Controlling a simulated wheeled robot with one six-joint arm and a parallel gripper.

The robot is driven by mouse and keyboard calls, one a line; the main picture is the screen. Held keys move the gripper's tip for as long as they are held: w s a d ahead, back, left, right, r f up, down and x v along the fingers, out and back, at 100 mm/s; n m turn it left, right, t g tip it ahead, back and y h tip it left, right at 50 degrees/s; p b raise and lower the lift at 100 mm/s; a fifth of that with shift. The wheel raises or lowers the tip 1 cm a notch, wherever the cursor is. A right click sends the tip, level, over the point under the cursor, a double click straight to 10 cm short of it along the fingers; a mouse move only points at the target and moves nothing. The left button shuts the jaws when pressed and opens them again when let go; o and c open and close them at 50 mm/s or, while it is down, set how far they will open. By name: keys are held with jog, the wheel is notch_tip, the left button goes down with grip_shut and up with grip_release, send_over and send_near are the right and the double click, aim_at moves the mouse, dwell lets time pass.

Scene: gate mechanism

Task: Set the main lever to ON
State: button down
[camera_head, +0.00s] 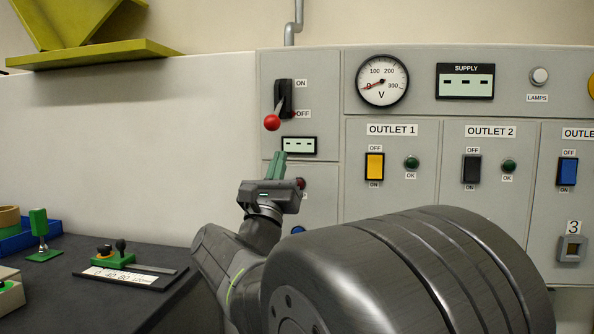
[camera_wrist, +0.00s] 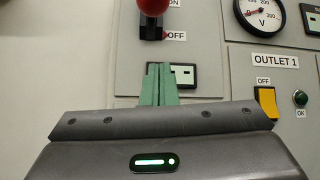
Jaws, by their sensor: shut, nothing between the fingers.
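The main lever (camera_head: 273,121) has a red ball knob and a black slotted plate (camera_head: 285,96) on the grey panel at the upper left. Its knob hangs low, beside the OFF label (camera_head: 303,114); the ON label (camera_head: 300,83) is above. In the wrist view the red knob (camera_wrist: 152,6) is cut by the top edge, with the OFF label (camera_wrist: 176,35) at its lower right. My gripper (camera_head: 279,156) has green fingers pressed together and empty, pointing up. It is below the knob and apart from it in the head view; it also shows in the wrist view (camera_wrist: 158,68).
A small display (camera_head: 298,145) sits below the lever, partly behind my fingers. To the right are a voltmeter (camera_head: 382,80), a supply display (camera_head: 465,81) and outlet switches. A dark bench (camera_head: 70,295) with small tools stands at lower left. A yellow-green shelf (camera_head: 95,55) juts out at upper left.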

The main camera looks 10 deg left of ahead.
aim_at(277, 112)
jog(key=p+x, duration=0.1)
jog(key=x, duration=0.3)
jog(key=shift+r, duration=0.15)
jog(key=s, duration=0.1)
jog(key=s+r, duration=0.1)
jog(key=s+p, duration=0.1)
jog(key=shift+s+a+r, duration=0.2)
jog(key=shift+a+r, duration=0.15)
jog(key=shift+a, duration=0.05)
jog(key=shift+r, duration=0.1)
